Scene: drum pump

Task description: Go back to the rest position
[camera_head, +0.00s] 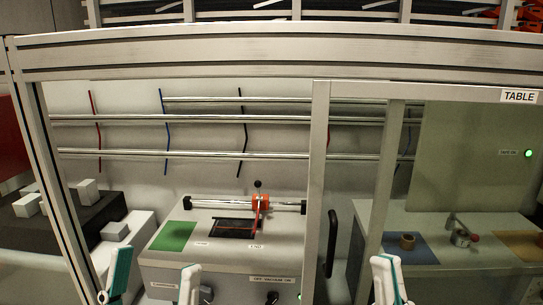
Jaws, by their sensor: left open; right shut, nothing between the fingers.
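My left gripper (153,278) shows at the bottom left of the head view. Its two white and teal fingers stand apart, with nothing visible between them. My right gripper (388,278) shows at the bottom, right of the middle. Its white and teal tip is shut and I see nothing held in it. Both grippers are in front of the framed enclosure and apart from the objects inside it. The lower parts of both grippers are cut off by the picture edge.
A metal frame (200,55) crosses in front, with a black door handle (332,243). Behind it stands a grey box with a green mat (174,236) and a red clamp (261,203). White blocks (88,191) stand left.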

